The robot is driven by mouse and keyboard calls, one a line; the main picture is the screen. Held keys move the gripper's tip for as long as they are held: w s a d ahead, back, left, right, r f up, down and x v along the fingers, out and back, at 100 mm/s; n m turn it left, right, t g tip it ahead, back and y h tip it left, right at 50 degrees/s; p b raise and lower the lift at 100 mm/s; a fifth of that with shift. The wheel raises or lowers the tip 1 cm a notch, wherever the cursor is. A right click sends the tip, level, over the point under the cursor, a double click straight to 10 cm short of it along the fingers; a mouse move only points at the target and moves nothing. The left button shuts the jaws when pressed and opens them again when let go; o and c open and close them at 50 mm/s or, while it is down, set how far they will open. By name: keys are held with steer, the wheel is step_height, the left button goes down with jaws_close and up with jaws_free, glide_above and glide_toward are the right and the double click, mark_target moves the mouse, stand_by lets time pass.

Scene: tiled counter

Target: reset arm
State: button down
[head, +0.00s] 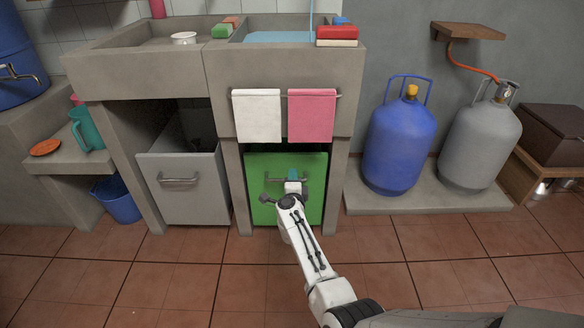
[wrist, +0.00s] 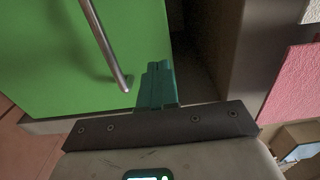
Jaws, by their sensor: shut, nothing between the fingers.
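My white arm reaches forward over the tiled floor in the head view. My gripper (wrist: 157,82) has teal fingers that are together and empty in the wrist view. In the head view it is at the front of the green drawer (head: 262,205). The drawer's metal bar handle (wrist: 106,45) is left of the fingers in the wrist view, and I see a gap between them. The arm hides part of the green drawer front in the head view.
A grey drawer (head: 187,205) stands open to the left. White (head: 257,117) and pink (head: 311,116) towels hang above the green drawer. A blue gas cylinder (head: 399,150) and a grey one (head: 480,145) stand right on a low slab. The floor tiles at front left are clear.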

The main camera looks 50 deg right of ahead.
steer(key=p+v, duration=0.3)
steer(key=v, duration=0.5)
steer(key=shift+p, duration=0.3)
steer(key=shift+w, duration=0.1)
